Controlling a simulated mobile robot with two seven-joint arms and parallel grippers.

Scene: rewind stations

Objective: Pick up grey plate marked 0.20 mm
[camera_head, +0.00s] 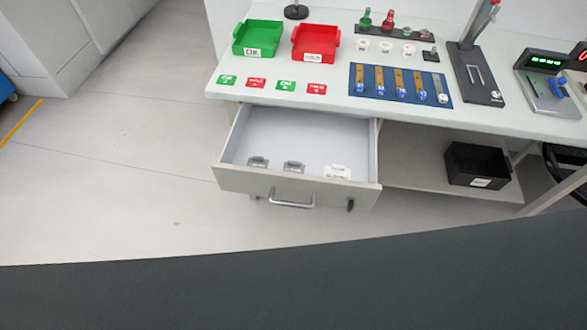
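The drawer (232,181) under the white table is open. Inside it, near its front, lie two grey plates and one white plate in a row. The left grey plate is at the left (258,163), and the other grey plate (293,167) is in the middle. The white plate (338,171) is at the right. Their markings are too small to read, so I cannot tell which is 0.20 mm. Neither of my grippers is in view.
On the table (226,84) stand a green bin (258,38) and a red bin (316,43), with small green and red cards before them. A blue mat (400,84) holds several strips. A black box (478,165) sits on the lower shelf. The drawer's back is empty.

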